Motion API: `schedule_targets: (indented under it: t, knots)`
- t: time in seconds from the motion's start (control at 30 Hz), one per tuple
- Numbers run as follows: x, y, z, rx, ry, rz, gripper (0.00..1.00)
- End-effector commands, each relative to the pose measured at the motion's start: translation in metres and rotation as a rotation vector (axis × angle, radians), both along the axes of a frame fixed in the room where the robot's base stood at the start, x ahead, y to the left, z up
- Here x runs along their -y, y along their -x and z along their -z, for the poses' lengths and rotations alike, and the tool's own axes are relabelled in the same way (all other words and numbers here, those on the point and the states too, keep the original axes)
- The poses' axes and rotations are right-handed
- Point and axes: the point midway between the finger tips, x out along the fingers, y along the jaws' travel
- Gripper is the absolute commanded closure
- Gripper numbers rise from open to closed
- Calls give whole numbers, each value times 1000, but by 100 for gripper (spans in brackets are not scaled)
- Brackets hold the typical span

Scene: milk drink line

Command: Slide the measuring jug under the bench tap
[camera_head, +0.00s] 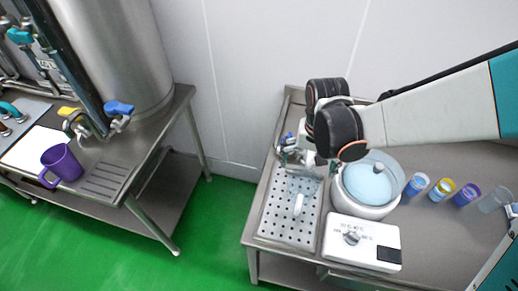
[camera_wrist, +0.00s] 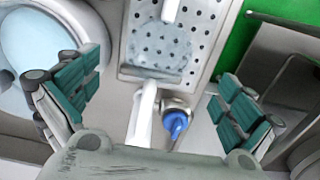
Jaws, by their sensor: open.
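The clear measuring jug (camera_head: 301,186) stands on the perforated drip tray (camera_head: 272,215), its white handle (camera_head: 298,205) toward the front. The jug also shows in the wrist view (camera_wrist: 160,48). The bench tap, with a blue knob (camera_wrist: 176,124) and a white spout (camera_wrist: 143,115), is at the tray's back end. The spout's tip lies close to the jug's near rim; I cannot tell if it is over the opening. My gripper (camera_wrist: 160,97) is open and empty above the tap, its green-padded fingers wide apart on either side. In the head view my arm partly hides the tap.
A round vessel with pale blue contents (camera_head: 368,183) stands right of the tray, behind a white control box (camera_head: 361,243). Several small cups (camera_head: 441,190) stand farther right. A purple jug (camera_head: 62,163) is on the separate left bench. Green floor lies between the benches.

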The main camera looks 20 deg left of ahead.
Motion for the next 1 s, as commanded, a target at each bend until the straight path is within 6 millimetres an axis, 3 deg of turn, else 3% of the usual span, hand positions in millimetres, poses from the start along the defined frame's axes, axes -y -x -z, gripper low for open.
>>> schedule_targets:
  t: [0.27,0.8,1.0]
  knots:
    - [-2,0,19,0,0,-4,0]
    - [0,0,110,1,0,-2,0]
    - [0,0,131,1,0,-2,0]
